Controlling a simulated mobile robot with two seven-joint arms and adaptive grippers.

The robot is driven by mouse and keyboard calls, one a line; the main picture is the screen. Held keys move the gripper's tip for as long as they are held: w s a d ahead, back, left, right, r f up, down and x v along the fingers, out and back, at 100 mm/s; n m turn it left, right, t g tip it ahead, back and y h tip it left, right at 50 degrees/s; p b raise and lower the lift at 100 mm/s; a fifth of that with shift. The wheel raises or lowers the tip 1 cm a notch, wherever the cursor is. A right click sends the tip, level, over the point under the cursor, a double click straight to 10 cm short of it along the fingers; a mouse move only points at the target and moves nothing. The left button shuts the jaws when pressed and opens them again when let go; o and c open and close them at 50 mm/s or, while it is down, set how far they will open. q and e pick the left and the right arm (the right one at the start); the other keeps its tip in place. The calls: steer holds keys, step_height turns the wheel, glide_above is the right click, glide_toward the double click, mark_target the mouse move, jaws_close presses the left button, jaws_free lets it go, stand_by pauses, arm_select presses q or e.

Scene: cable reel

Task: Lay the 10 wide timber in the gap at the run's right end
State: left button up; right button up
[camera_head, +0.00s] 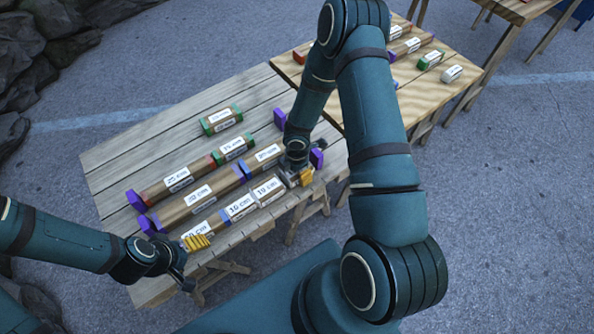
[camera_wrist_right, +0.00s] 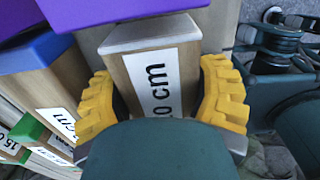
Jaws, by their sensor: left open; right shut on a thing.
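My right gripper (camera_head: 300,178) is shut on a timber with a pale grey end (camera_wrist_right: 152,32), whose label partly shows "0 cm" in the right wrist view. The yellow fingers (camera_wrist_right: 165,100) press on both its sides. In the head view the gripper hides much of it at the front row's right end. A purple end block (camera_wrist_right: 125,12) lies just beyond it; whether they touch is unclear. My left gripper (camera_head: 195,242) is open by the row's left end.
Two longer rows (camera_head: 196,194), (camera_head: 176,182) lie behind on the plank table (camera_head: 150,140), with purple end blocks (camera_head: 135,200). A green-ended timber (camera_head: 221,119) lies loose at the back. A second table (camera_head: 440,55) holds more timbers.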

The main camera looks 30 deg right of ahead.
steer(key=shift+f, duration=0.1)
steer(key=o, duration=1.3)
step_height(320, 180, up, 12)
steer(key=shift+r, duration=0.1)
steer(key=s+a+f+m+y, duration=0.2)
steer(key=s+a+m, duration=0.3)
steer(key=a+m, duration=0.3)
steer(key=s+a+f+m+t+y, duration=0.1)
steer(key=s+a+f+m, duration=0.1)
steer(key=s+a+m, duration=0.3)
steer(key=a+m, duration=0.4)
steer(key=m, duration=0.3)
steer(key=shift+a+f+t+y, duration=0.15)
steer(key=shift+a+t+y, duration=0.15)
steer(key=shift+y, duration=0.1)
